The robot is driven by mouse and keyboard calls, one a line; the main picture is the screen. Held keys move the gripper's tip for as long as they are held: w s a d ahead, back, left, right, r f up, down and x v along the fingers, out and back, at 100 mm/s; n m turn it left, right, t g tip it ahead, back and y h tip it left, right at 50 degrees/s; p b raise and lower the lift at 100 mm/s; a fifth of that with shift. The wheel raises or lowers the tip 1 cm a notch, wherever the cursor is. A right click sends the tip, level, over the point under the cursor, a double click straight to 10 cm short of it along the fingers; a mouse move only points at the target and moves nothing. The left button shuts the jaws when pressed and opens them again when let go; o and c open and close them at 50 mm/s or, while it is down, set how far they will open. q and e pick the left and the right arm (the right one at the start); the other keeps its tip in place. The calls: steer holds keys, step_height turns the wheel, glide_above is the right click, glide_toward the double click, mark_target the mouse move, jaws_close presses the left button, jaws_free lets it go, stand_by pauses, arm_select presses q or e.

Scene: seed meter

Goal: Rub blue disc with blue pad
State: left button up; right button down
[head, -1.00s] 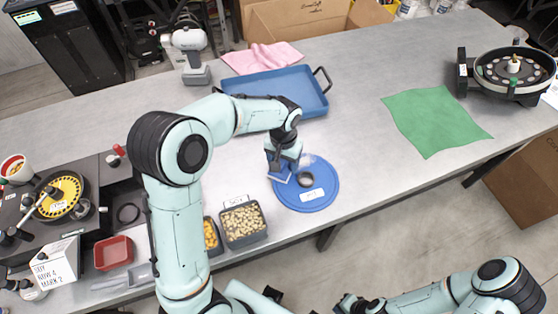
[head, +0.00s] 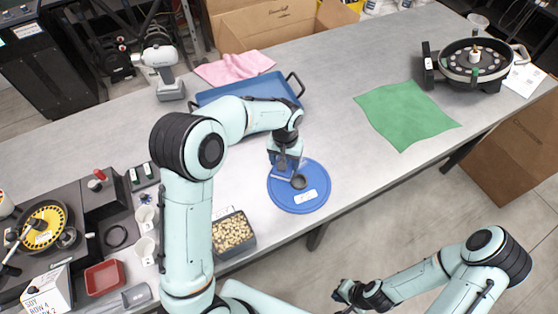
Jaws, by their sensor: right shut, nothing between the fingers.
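The blue disc (head: 312,177) lies flat on the grey table in the head view, with a dark ring at its centre and a white label on its near side. My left gripper (head: 284,162) is over the disc's far left part, pointing down. It appears shut on the blue pad (head: 281,172), which is at the disc just left of the dark ring. The pad is partly hidden, and I cannot tell whether it touches the disc. My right gripper (head: 348,291) is shut and empty, low in the picture, off the table's near edge.
A blue tray (head: 291,97) and pink cloth (head: 235,68) lie behind the disc. A bin of pale seeds (head: 233,234) stands at the near left. A green cloth (head: 408,114) and a round black seed meter (head: 474,64) are on the right. The table between disc and green cloth is clear.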

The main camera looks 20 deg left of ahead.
arm_select(q)
steer(key=shift+w+d+r+p, duration=0.1)
steer(key=shift+w+d+p, duration=0.4)
steer(key=shift+w+d, duration=0.25)
steer(key=shift+w+d+f, duration=0.2)
steer(key=shift+w+d, duration=0.5)
steer(key=shift+s+a, duration=0.35)
steer(key=shift+s+a+b, duration=0.75)
steer(key=shift+s+a, duration=0.25)
steer(key=shift+s, duration=0.2)
steer(key=shift+a+r, duration=0.1)
steer(key=shift+a, duration=0.05)
arm_select(e)
steer(key=shift+s+f, duration=0.35)
steer(key=shift+s, duration=0.15)
